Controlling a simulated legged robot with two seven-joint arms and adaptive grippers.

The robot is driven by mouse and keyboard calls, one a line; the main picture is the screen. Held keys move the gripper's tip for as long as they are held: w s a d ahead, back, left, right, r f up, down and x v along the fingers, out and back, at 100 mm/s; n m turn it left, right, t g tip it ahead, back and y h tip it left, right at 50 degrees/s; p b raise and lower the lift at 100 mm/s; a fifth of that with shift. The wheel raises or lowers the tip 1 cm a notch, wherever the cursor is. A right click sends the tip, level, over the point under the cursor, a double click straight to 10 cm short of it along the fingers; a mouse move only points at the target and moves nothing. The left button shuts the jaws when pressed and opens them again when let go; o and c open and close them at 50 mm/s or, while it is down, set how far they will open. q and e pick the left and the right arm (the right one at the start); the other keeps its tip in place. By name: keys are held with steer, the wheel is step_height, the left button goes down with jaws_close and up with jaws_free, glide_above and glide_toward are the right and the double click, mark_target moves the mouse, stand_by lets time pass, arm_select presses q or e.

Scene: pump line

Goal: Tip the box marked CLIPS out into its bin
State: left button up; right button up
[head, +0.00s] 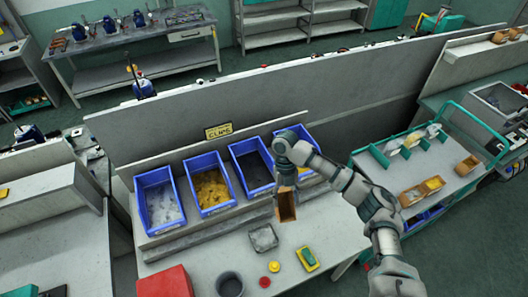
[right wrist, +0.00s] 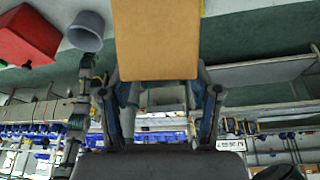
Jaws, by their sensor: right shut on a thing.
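My right gripper (head: 284,186) is shut on a small tan-brown box (head: 287,206) above the workbench, in front of the blue bins. The box looks tilted, its dark hollow side towards the head camera; no contents or marking can be made out. In the right wrist view the box (right wrist: 157,40) shows as a plain tan face beyond the fingers (right wrist: 160,100). Blue bins hold whitish (head: 160,206), yellow (head: 211,189) and dark (head: 254,170) parts. A further blue bin (head: 297,133) is partly hidden by my right arm. My left gripper is not in view.
A yellow sign (head: 218,131), hard to read, stands behind the bins. On the bench are a grey tray (head: 263,238), a grey cup (head: 229,285), a red box (head: 165,283), a red button and a green-yellow device (head: 307,258). A cart (head: 440,205) with more boxes stands right.

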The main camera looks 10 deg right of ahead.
steer(key=shift+w+d+r+g, duration=0.1)
steer(key=shift+r+g, duration=0.2)
steer(key=shift+g, duration=0.2)
steer(key=g, duration=0.3)
steer(key=shift+r, duration=0.3)
